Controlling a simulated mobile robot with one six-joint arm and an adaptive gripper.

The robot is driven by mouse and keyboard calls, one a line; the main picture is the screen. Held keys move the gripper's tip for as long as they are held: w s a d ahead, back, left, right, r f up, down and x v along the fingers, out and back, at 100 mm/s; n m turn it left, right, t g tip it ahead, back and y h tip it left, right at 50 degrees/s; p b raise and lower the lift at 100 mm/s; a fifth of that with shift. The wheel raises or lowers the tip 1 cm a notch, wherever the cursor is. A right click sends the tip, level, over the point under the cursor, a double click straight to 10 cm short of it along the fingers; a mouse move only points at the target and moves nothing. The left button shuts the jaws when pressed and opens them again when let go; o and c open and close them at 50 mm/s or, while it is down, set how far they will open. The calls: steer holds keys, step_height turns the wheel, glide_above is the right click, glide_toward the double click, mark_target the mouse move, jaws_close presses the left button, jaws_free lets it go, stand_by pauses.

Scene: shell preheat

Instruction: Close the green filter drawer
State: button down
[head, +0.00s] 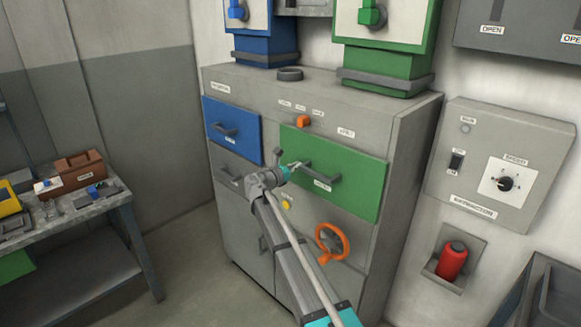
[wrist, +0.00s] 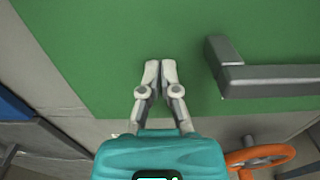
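The green filter drawer (head: 355,178) is at the upper right of the grey cabinet front. Its flat green front also fills much of the wrist view (wrist: 105,45). The front appears to stand out from the cabinet face, but I cannot tell how far. Its dark grey bar handle (head: 322,172) shows at the right in the wrist view (wrist: 265,80). My gripper (head: 297,165) is in front of the green panel, left of the handle. In the wrist view the fingers (wrist: 160,66) are together and empty. I cannot tell whether the tips touch the panel.
A blue drawer (head: 232,130) is to the left on the cabinet (head: 340,108). An orange handwheel (head: 331,243) sits below the green drawer. A workbench (head: 115,195) stands at the left. A red canister (head: 452,261) is in a wall holder at the right.

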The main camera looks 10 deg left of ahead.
steer(key=shift+w+d+r, duration=0.15)
steer(key=shift+w+r, duration=0.05)
steer(key=shift+w, duration=0.25)
steer(key=shift+s, duration=0.1)
steer(key=v, duration=1.4)
steer(key=shift+s+a+f, duration=0.15)
steer(key=shift+s+a, duration=0.1)
steer(key=shift+s, duration=0.1)
steer(key=shift+d, duration=0.1)
